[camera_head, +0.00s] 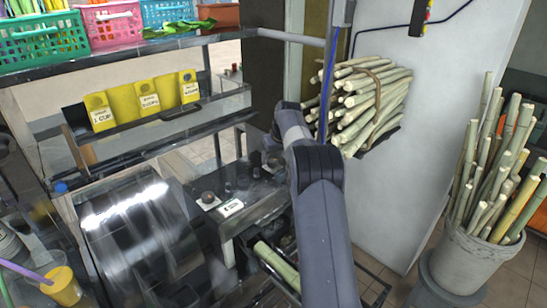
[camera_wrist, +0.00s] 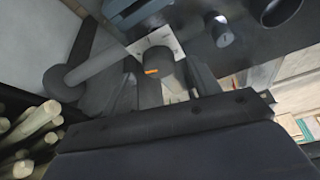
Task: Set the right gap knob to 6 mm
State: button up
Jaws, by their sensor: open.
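In the wrist view, a dark round knob (camera_wrist: 158,64) with an orange pointer mark stands in front of a white dial plate (camera_wrist: 165,43). The numbers on the plate are too small to read. My gripper (camera_wrist: 168,84) is open, with its dark fingers on either side of the knob; I cannot tell whether they touch it. In the head view, my arm and wrist cover much of the machine's right side, and the fingertips are hard to make out. A dark knob on a white plate (camera_head: 208,198) shows left of my arm there.
A white label (camera_head: 231,208) lies beside that knob. Yellow labelled boxes (camera_head: 148,97) stand on a shelf behind. Cane bundles hang on the wall (camera_head: 365,100) and fill a grey bucket (camera_head: 468,262) at right. A cylindrical bar (camera_wrist: 105,62) is close left of the knob.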

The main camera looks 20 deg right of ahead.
jog(key=shift+x, duration=0.9)
jog(key=c, duration=1)
